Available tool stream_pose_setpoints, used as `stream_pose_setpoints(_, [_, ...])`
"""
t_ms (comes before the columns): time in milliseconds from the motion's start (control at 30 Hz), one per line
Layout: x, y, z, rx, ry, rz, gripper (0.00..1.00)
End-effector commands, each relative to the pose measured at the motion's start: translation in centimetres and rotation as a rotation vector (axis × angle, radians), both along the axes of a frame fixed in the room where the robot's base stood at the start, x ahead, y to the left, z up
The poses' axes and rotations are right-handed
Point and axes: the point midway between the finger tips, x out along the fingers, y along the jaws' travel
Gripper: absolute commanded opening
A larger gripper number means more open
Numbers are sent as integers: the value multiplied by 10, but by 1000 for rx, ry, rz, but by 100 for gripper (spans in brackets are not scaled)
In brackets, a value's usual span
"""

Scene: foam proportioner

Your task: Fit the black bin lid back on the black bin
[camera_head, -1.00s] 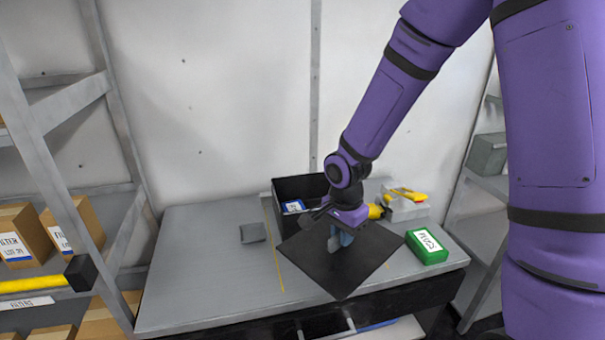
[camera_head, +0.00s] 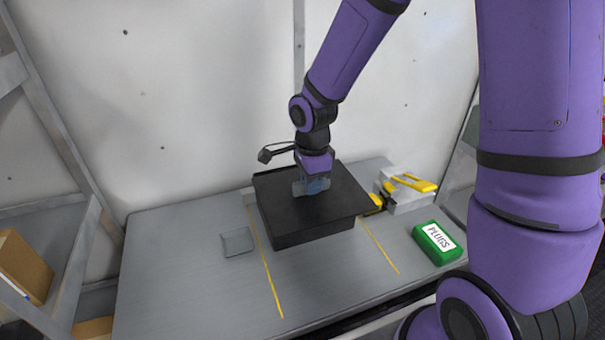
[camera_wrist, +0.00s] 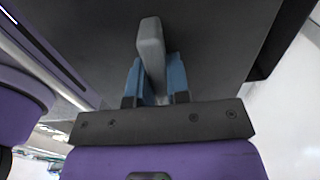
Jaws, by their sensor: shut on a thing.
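The black bin (camera_head: 300,238) stands on the grey bench between two yellow lines. The black lid (camera_head: 282,200) lies over the top of the bin and covers its opening. Its right edge seems to reach a little past the bin wall; I cannot tell whether it is fully seated. My gripper (camera_head: 312,187) is above the lid, pointing down. In the wrist view my gripper's blue fingers (camera_wrist: 155,80) are shut on the grey handle (camera_wrist: 151,45) of the lid (camera_wrist: 215,40). The inside of the bin is hidden.
A green box marked PLUGS (camera_head: 437,241) stands on the bench (camera_head: 190,265) at the right. A grey and yellow item (camera_head: 405,190) stands behind it, close to the bin. A small grey tray (camera_head: 237,241) lies left of the bin. The front left of the bench is clear.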

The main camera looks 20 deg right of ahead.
Motion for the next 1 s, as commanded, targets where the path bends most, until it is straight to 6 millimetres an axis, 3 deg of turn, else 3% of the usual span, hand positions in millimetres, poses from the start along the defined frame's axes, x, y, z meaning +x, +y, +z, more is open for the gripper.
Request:
stream_pose_setpoints(200, [50, -8, -5, 1, 1, -1, 0])
stream_pose_setpoints(400, [78, -13, -8, 1, 0, 1, 0])
stream_pose_setpoints(600, [93, -16, -9, 0, 0, 1, 0])
stream_pose_setpoints(800, [92, -15, -38, 0, 2, 2, 0])
stream_pose_setpoints(1000, [92, -15, -44, 0, -1, 2, 0])
